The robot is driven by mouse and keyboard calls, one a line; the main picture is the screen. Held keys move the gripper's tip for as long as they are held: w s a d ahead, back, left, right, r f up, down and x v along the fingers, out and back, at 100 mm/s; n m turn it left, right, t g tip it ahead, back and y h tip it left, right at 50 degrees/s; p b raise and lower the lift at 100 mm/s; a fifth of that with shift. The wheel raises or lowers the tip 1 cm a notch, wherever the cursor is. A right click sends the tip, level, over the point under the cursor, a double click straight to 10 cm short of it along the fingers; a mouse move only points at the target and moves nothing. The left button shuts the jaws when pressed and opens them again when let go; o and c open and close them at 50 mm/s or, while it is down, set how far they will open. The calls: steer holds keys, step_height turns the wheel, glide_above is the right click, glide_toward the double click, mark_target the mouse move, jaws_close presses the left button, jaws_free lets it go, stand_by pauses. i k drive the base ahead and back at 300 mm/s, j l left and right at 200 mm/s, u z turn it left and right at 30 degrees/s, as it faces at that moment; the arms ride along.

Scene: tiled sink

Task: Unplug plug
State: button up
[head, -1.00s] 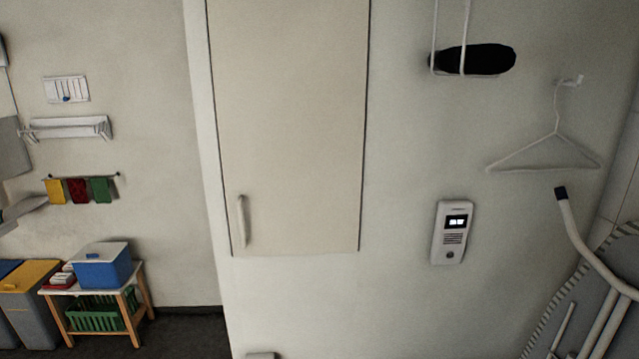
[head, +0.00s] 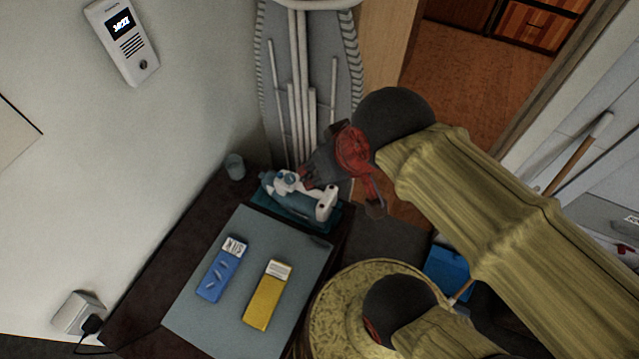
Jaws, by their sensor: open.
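A black plug (head: 91,325) with a dark cord sits at a white wall socket box (head: 76,312) in the lower left of the head view. It appears inserted in the box's right side. My gripper (head: 341,192), black and red, is at the picture's centre right, far to the right of the plug. It is open, with its fingers spread close to a white and blue appliance (head: 290,186). I cannot tell whether they touch it.
A dark table with a grey mat (head: 208,318) holds a blue packet (head: 220,273), a yellow packet (head: 266,298) and a small cup (head: 235,167). An ironing board (head: 300,80) stands behind. An intercom (head: 124,40) hangs on the wall. Clear wall lies above the socket.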

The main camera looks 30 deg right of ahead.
mark_target(93, 325)
steer(key=u, duration=2)
